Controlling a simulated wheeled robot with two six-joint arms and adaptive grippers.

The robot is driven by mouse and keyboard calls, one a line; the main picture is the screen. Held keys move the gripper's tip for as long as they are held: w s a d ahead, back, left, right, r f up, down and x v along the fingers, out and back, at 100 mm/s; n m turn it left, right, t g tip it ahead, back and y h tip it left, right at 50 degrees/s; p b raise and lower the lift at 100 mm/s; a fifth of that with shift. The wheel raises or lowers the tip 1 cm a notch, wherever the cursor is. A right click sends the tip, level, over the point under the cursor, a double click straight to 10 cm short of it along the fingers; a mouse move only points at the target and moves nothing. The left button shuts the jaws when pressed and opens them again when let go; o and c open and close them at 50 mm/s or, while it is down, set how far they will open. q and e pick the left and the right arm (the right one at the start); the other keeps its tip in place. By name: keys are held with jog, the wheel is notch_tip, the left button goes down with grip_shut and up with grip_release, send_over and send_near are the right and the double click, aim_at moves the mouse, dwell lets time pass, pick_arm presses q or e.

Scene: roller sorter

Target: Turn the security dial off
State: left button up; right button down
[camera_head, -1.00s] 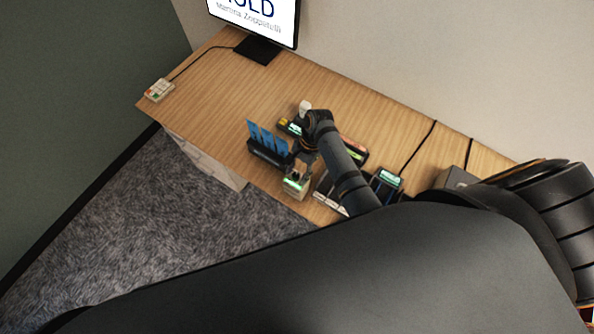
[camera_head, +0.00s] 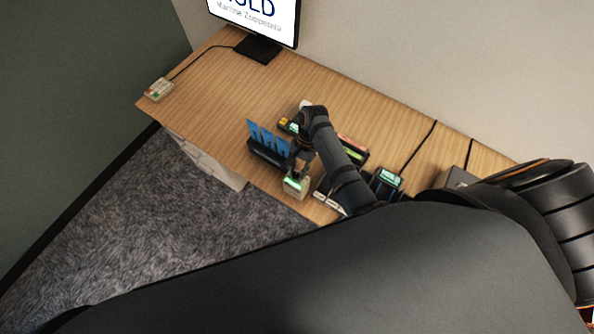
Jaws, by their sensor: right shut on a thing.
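A small beige box (camera_head: 299,193) with a lit green display stands near the front edge of the desk. My right gripper (camera_head: 297,175) points down at the top of this box and is shut on a small part there. This part appears to be the security dial, but the fingers and wrist hide it, so its setting cannot be read. My left gripper is not in view.
A black rack (camera_head: 268,152) with blue cards stands just left of the box. Other small devices, including one with a green display (camera_head: 389,178), sit to the right. The left desk area is clear.

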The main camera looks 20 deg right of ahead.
jog(key=n, duration=0.1)
jog(key=n+h, duration=0.1)
jog(key=n, duration=0.1)
jog(key=shift+w+a+r+n+g, duration=0.1)
jog(key=shift+w+n+g, duration=0.05)
jog(key=shift+n+g, duration=0.2)
jog(key=shift+a+n+g+h, duration=0.1)
jog(key=shift+n+g+h, duration=0.45)
jog(key=shift+n, duration=1.2)
jog(key=shift+h, duration=0.25)
jog(key=c, duration=1.1)
grip_release()
jog(key=v, duration=0.7)
jog(key=shift+r, duration=0.25)
